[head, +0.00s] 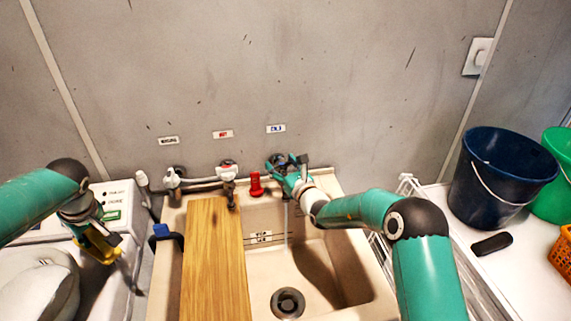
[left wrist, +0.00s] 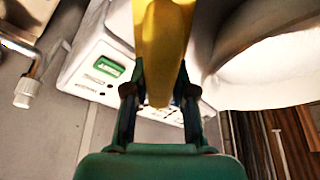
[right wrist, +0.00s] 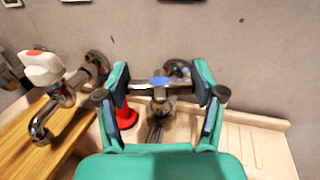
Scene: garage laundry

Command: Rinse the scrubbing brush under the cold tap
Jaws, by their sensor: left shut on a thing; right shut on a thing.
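My left gripper (head: 90,236) is shut on a yellow handle, seen as the scrubbing brush (head: 100,249), at the far left over the white machine, away from the sink. In the left wrist view the yellow handle (left wrist: 163,50) runs between the fingers; its bristles are not clear. My right gripper (head: 290,172) is shut on the cold tap's handle, under the blue label. In the right wrist view the cold tap (right wrist: 158,84) has a blue cap and metal crossbar between the fingers. A thin pale stream of water (head: 286,225) falls into the sink (head: 262,272).
A wooden board (head: 213,265) covers the sink's left part. The hot tap (head: 228,178) and a red object (head: 256,184) stand at the back rim. A blue bucket (head: 500,180) and dark object (head: 492,244) are on the right. The basin around the drain (head: 287,303) is clear.

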